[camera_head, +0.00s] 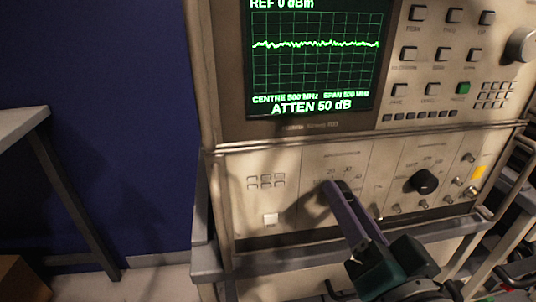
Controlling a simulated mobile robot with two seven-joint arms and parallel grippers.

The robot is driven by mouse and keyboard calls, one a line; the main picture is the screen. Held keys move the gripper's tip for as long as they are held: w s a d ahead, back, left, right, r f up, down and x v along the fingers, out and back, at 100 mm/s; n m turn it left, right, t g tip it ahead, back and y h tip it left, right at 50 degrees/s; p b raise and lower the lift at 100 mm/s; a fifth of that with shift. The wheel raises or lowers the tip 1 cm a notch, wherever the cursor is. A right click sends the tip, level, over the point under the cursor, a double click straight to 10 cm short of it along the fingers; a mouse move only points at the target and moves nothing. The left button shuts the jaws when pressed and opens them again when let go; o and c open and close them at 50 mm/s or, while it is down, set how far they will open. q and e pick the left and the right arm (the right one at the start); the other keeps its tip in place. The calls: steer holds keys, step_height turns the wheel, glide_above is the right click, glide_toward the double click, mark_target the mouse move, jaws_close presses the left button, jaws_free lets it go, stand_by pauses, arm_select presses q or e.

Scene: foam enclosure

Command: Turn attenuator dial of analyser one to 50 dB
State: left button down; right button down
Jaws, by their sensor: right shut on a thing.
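The beige analyser (215,165) stands in front of me. Its green-trace screen (313,60) reads "ATTEN 50 dB", with "REF 0 dBm" above. My right gripper (334,188) reaches up from the lower right to the lower panel, its fingers shut on the attenuator dial. The fingers hide the dial, so its pointer cannot be seen. Small scale marks show just above the fingertips, too blurred to read surely. My left gripper is out of view.
A black knob (424,182) sits right of the fingers, with small knobs around it. A cart rail (290,262) runs below the panel. A table (20,125) stands at the left before a blue wall (130,130).

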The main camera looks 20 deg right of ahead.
steer(key=shift+m, duration=0.6)
steer(key=shift+c, duration=2.2)
jaws_free()
steer(key=v, duration=1)
steer(key=shift+w+r, duration=0.1)
